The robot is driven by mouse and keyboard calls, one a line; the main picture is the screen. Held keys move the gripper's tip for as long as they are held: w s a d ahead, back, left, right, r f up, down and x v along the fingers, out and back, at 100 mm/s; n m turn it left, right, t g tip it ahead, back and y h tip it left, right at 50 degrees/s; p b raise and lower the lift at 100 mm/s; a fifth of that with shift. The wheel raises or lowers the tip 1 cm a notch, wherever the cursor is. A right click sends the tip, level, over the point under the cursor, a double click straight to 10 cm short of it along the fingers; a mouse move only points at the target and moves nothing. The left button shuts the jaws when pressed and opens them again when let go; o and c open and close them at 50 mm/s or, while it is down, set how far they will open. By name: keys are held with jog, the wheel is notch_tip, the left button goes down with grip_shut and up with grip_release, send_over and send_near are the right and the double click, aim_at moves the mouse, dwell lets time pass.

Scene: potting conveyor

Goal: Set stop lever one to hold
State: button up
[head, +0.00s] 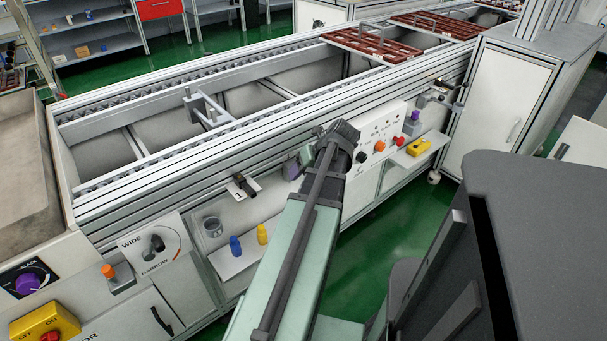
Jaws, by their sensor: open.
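A small black stop lever (241,184) sits on a white plate on the conveyor's front rail, left of my arm. A mark on the plate is too small to read surely, and I cannot tell the lever's setting. A second dark lever (436,94) is farther right on the rail. My gripper (295,167) is partly hidden at the end of my arm, close to the rail and right of the nearer lever. It is open and apart from that lever. The fingertips are hard to make out.
The conveyor (330,95) runs diagonally, with brown trays (372,43) at its far end. Below the rail are a shelf with a blue bottle (235,245) and yellow bottle (262,234), a wide/narrow dial (155,244), and a button panel (378,140).

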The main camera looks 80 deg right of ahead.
jog(key=p+v, duration=0.9)
jog(key=v, duration=0.1)
jog(key=shift+s+r, duration=0.2)
jog(key=shift+r, duration=0.15)
jog(key=shift+d, duration=0.1)
